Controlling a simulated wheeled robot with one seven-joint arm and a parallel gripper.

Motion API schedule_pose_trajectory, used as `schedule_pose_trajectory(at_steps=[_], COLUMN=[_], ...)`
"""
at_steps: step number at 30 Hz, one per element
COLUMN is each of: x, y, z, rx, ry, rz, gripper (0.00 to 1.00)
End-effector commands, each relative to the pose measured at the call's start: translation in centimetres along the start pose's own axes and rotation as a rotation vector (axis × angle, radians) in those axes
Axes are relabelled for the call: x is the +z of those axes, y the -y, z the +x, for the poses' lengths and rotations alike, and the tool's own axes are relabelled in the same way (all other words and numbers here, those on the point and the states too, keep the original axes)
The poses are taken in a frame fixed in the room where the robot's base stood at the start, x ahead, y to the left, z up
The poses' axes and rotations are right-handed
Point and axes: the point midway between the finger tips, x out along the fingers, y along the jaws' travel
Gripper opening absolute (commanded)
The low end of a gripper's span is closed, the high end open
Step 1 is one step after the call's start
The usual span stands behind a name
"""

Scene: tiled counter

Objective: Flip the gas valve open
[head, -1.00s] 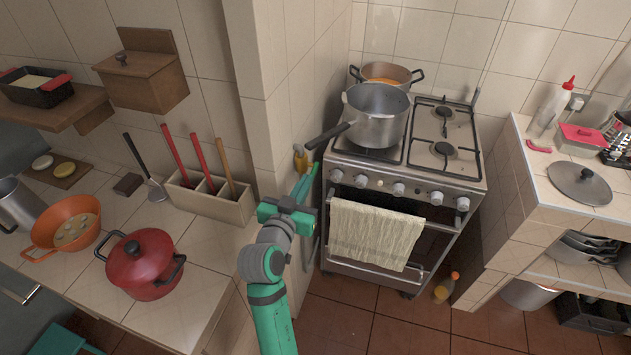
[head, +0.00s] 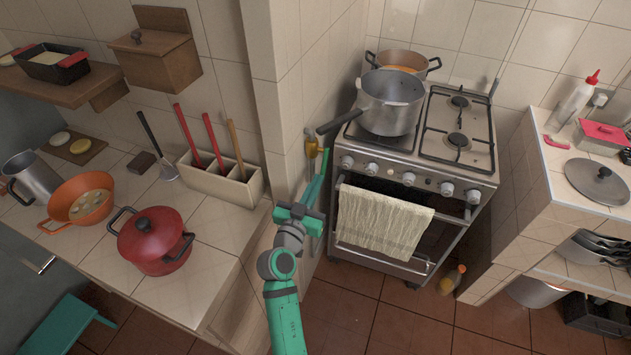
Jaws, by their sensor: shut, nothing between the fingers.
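The gas valve (head: 311,147) is a small yellow and brass fitting on the tiled side wall, just left of the stove's front corner. My gripper (head: 319,172) is on the green arm reaching up from the bottom of the view. Its long green fingers are together, with nothing visible between them. The fingertips are beside the valve's lower right side in the picture. I cannot tell whether they touch it. The valve's lower part is partly hidden, and its handle position is too small to read.
The stove (head: 400,170) stands close on the right, with a grey pot (head: 391,105) whose dark handle juts toward the valve. A towel (head: 383,220) hangs on its oven door. The left counter (head: 210,250) holds a red pot (head: 152,240) and a utensil box (head: 215,182).

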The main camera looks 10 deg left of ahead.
Motion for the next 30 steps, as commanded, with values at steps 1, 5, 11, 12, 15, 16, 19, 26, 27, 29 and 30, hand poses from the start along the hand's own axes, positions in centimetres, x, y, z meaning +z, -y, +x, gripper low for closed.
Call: schedule_pose_trajectory(at_steps=[1,5,11,12,15,16,19,26,27,29,30], x=[0.5,1.4,2.3,2.5,2.8,2.9,3.1,3.4,3.4,3.4,3.4], y=[0.0,-0.1,-0.1,-0.1,-0.1,-0.1,-0.1,-0.1,-0.1,-0.1,-0.1], z=[0.3,1.1,2.2,2.5,3.0,3.1,3.4,3.9,4.0,4.0,4.0], rx=[0.000,0.003,0.003,0.002,0.002,0.002,0.002,0.003,0.002,0.002,0.002], ry=[0.001,0.002,0.001,0.001,0.000,0.000,0.001,0.000,0.000,0.001,0.001], rz=[-0.003,-0.002,-0.002,-0.002,0.000,0.000,-0.001,-0.001,-0.001,-0.001,-0.001], gripper=[0.00,0.00,0.00,0.00,0.00,0.00,0.00,0.00,0.00,0.00,0.00])
